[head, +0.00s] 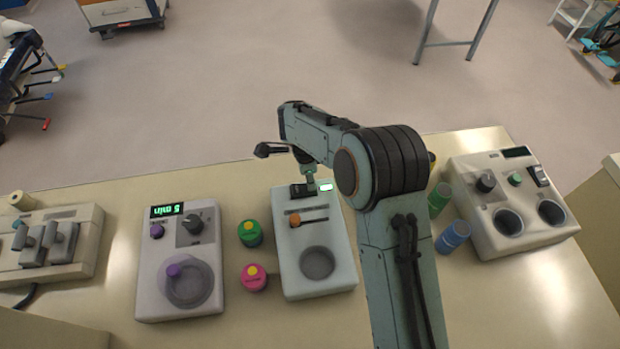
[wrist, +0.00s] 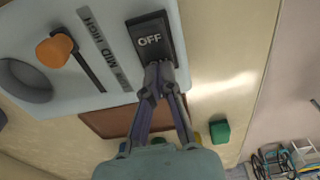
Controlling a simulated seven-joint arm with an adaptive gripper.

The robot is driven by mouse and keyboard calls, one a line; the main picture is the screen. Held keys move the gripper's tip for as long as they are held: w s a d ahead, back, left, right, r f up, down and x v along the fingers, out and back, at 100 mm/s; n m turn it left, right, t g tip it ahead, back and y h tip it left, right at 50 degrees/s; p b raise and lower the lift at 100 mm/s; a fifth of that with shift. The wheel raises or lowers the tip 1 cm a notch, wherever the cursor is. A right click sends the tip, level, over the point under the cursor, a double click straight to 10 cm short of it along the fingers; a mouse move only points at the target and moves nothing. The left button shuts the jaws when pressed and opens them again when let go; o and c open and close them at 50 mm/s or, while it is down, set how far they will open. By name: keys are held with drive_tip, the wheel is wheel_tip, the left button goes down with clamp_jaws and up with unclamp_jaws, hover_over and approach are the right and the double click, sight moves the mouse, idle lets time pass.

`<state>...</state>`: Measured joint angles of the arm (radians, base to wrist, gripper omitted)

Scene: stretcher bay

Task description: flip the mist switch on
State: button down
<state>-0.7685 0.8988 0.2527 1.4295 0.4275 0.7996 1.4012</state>
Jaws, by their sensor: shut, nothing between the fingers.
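The middle grey device (head: 291,258) stands on the bench with a dark rocker switch (head: 299,191) at its far end. In the wrist view the switch (wrist: 150,36) shows the word OFF on its visible face. My gripper (head: 309,179) is over the switch. In the wrist view the shut, empty fingertips (wrist: 158,70) are at the lower end of the rocker and hide part of it. I cannot tell whether they touch it. A small lit green display (head: 326,187) sits beside the switch.
The same device has an orange slider knob (head: 294,221) and a round dish (head: 317,262). Green (head: 249,233) and pink (head: 254,277) capped containers stand left of it. A timer device (head: 180,300) is further left. A device with two wells (head: 480,230) and blue (head: 453,237) and green cups are right.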

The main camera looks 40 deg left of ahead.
drive_tip(key=shift+a+r, duration=0.1)
drive_tip(key=shift+s+a+r, duration=0.25)
drive_tip(key=shift+s+a, duration=0.15)
drive_tip(key=shift+s, duration=0.1)
wheel_tip(320, 180, up, 14)
drive_tip(key=w+d, duration=0.1)
drive_tip(key=shift+w+d, duration=0.3)
idle(0.6)
